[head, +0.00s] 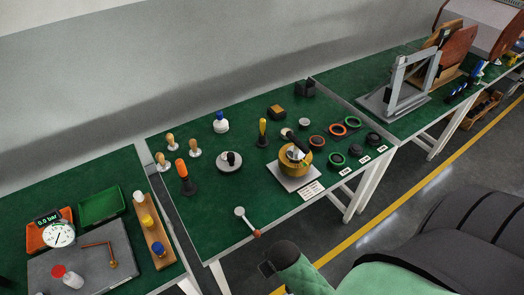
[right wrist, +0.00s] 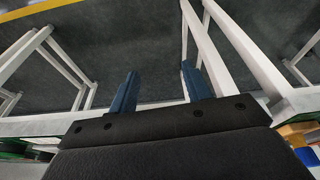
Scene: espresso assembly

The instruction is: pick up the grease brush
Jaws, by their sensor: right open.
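I cannot tell for certain which tool is the grease brush. Two upright tools with dark lower parts stand on the middle green table: a yellow-handled one (head: 262,128) near the centre and an orange-handled one (head: 182,169) at the left. Both are too small to show bristles. My right gripper (right wrist: 158,82) shows in the right wrist view with its two blue fingers apart and nothing between them. It faces white table legs and dark floor, away from both tools. My left gripper is not in view.
A brass-coloured assembly (head: 294,158) on a pale plate stands right of centre, with several rings beside it. Wooden-handled tools (head: 195,148) and a blue-capped bottle (head: 221,124) stand at the back left. A rod-like tool (head: 246,220) lies at the front edge. The front-left surface is mostly clear.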

